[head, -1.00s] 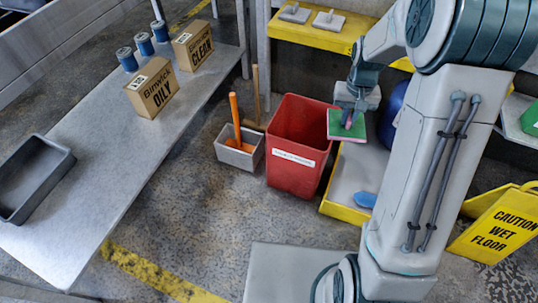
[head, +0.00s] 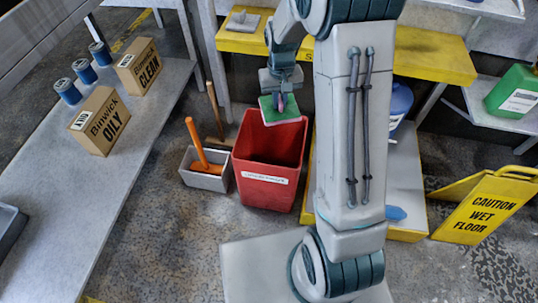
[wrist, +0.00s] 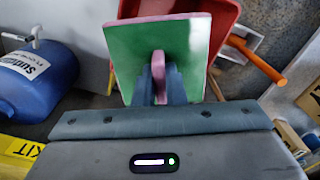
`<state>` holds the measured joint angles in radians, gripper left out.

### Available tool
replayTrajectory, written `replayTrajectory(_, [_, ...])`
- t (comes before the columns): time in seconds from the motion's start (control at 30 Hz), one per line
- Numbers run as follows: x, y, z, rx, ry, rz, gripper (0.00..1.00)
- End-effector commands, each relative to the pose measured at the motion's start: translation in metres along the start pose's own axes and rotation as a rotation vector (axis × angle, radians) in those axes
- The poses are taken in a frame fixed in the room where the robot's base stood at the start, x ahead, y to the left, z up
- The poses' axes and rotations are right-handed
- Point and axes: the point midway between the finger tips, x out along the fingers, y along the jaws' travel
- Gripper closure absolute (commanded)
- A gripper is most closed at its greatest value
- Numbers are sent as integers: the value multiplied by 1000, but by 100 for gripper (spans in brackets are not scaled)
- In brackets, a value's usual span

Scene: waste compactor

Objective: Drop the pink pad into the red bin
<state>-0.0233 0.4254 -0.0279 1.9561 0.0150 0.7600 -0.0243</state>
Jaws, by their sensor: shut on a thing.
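The pad shows a green face with pink edges and a pink grip on top; in the head view the pad (head: 268,112) is held level, over the far rim of the red bin. The red bin (head: 264,190) stands on the floor with a white label on its front, its opening facing up. My gripper (head: 281,98) is shut on the pad's pink grip. In the wrist view my gripper (wrist: 160,85) pinches the grip, and the pad (wrist: 195,50) hides part of the red bin (wrist: 226,14) behind it. The bin's inside looks dark and empty where visible.
A grey tub (head: 203,180) with an orange-handled tool stands left of the bin. A yellow-edged platform (head: 405,175) with a blue jug (head: 398,103) is to the right. A wet-floor sign (head: 485,207) stands farther right. A bench with two boxes (head: 100,120) is at left.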

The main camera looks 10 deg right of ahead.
Motion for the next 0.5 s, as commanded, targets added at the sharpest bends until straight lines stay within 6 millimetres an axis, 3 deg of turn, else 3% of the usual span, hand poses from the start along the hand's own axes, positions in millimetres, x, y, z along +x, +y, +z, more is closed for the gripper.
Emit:
replayTrajectory(0.3, [71, 0, -16, -90, -6, 1, 100])
replayTrajectory(0.5, [96, 0, -20, -118, -1, -1, 100])
